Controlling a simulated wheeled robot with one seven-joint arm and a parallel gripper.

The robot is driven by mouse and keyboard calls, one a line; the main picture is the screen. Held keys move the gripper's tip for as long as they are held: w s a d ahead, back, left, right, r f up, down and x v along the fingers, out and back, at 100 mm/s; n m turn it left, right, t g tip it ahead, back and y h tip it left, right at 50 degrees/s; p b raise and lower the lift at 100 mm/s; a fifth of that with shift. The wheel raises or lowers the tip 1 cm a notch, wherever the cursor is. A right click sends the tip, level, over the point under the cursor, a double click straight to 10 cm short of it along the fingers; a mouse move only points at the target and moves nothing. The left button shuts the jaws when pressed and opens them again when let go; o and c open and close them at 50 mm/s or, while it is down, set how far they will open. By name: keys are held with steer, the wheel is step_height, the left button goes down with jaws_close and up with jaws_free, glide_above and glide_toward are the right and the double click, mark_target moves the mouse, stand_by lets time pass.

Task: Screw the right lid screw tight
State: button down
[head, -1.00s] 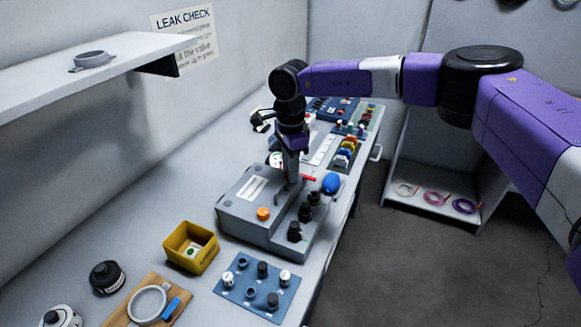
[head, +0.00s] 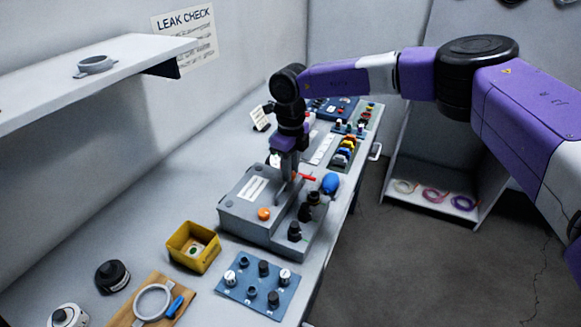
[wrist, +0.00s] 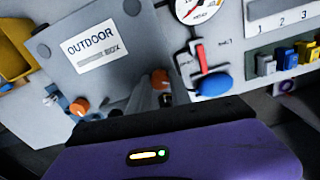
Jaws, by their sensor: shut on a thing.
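The grey box with its lid (head: 238,205), labelled OUTDOOR in the wrist view (wrist: 70,60), sits on the bench. The left lid screw (head: 264,214) has an orange head and stands clear of my gripper; it also shows in the wrist view (wrist: 79,107). The right lid screw (wrist: 160,78) shows orange at my fingertips in the wrist view. My gripper (head: 286,192) points down at the lid's right side and is shut on the right lid screw. The fingers hide most of that screw in the head view, and its seating depth cannot be seen.
A blue bulb (head: 330,183) and a red lever (wrist: 202,58) are close right of my gripper. Black fittings (head: 305,212) stand at the box's front. A yellow bin (head: 177,254) and a blue panel of knobs (head: 238,291) are nearer. Bare bench lies along the wall.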

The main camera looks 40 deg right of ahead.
steer(key=m+p, duration=0.2)
steer(key=m, duration=0.4)
steer(key=shift+d+r+m, duration=0.1)
steer(key=shift+m, duration=0.2)
steer(key=m+p, duration=0.1)
steer(key=m, duration=0.4)
steer(key=shift+p, duration=0.35)
steer(key=shift+m, duration=0.4)
steer(key=c, duration=1.2)
jaws_free()
steer(key=shift+o, duration=0.2)
step_height(320, 180, up, 8)
steer(key=shift+f+b, duration=0.2)
steer(key=shift+b, duration=0.3)
